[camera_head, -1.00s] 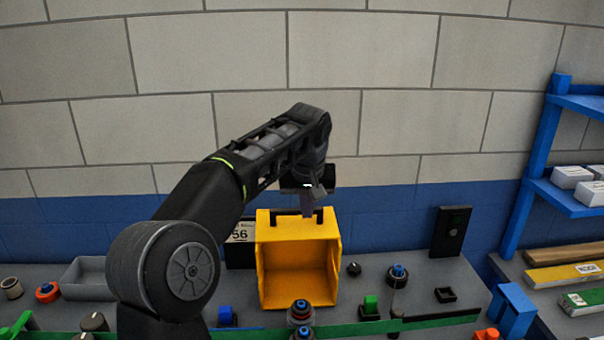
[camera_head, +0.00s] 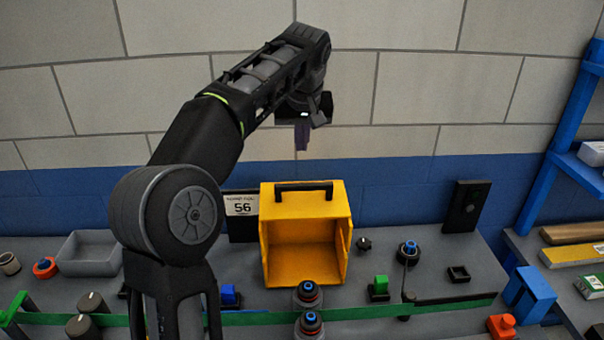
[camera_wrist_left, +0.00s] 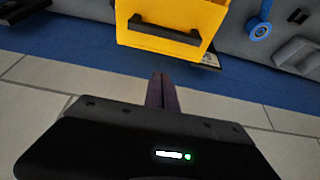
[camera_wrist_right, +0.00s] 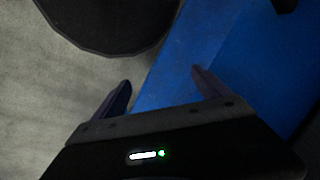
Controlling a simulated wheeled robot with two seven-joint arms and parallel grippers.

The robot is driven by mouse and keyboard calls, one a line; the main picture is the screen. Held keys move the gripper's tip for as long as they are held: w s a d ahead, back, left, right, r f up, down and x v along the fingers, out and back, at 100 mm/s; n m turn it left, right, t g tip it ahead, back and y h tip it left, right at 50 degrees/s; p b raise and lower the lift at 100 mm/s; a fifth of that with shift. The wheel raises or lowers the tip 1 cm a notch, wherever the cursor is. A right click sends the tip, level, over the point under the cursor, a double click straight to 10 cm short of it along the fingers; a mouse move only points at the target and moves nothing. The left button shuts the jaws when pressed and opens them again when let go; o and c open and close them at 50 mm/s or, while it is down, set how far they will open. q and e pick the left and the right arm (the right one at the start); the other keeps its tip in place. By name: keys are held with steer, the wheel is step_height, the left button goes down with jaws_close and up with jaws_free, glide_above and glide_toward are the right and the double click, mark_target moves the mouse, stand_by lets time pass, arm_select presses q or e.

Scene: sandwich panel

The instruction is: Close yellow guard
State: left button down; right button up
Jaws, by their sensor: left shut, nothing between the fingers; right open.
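The yellow guard (camera_head: 306,268) is a box-like cover on the grey panel, its open side facing me. Its black handle (camera_head: 303,187) runs along the top; guard (camera_wrist_left: 170,20) and handle (camera_wrist_left: 165,33) also show in the left wrist view. My left gripper (camera_head: 302,148) is above the handle, fingers together, apart from the guard and empty. Its fingers show in the left wrist view (camera_wrist_left: 162,78). My right gripper (camera_wrist_right: 161,78) is open and empty in the right wrist view, over a grey and blue surface, and is not seen in the head view.
Black-and-blue buttons (camera_head: 308,293) stand at the guard's front edge. A green strip (camera_head: 360,313) runs across the panel front. A grey bin (camera_head: 88,254) is at left, a black switch plate (camera_head: 466,206) at right. A blue shelf frame (camera_head: 560,150) stands at far right.

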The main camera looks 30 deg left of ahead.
arm_select(q)
steer(key=p, duration=0.1)
glide_above(302, 197)
steer(key=w+a, duration=0.2)
steer(key=w, duration=0.1)
steer(key=f, duration=0.7)
steer(key=shift+a+f, duration=0.2)
steer(key=shift+s+d+f+p, duration=0.2)
steer(key=shift+s+d+p, duration=0.1)
steer(key=shift+s+d, duration=0.8)
steer(key=shift+s, duration=0.3)
steer(key=shift+f, duration=0.2)
steer(key=shift+s, duration=0.1)
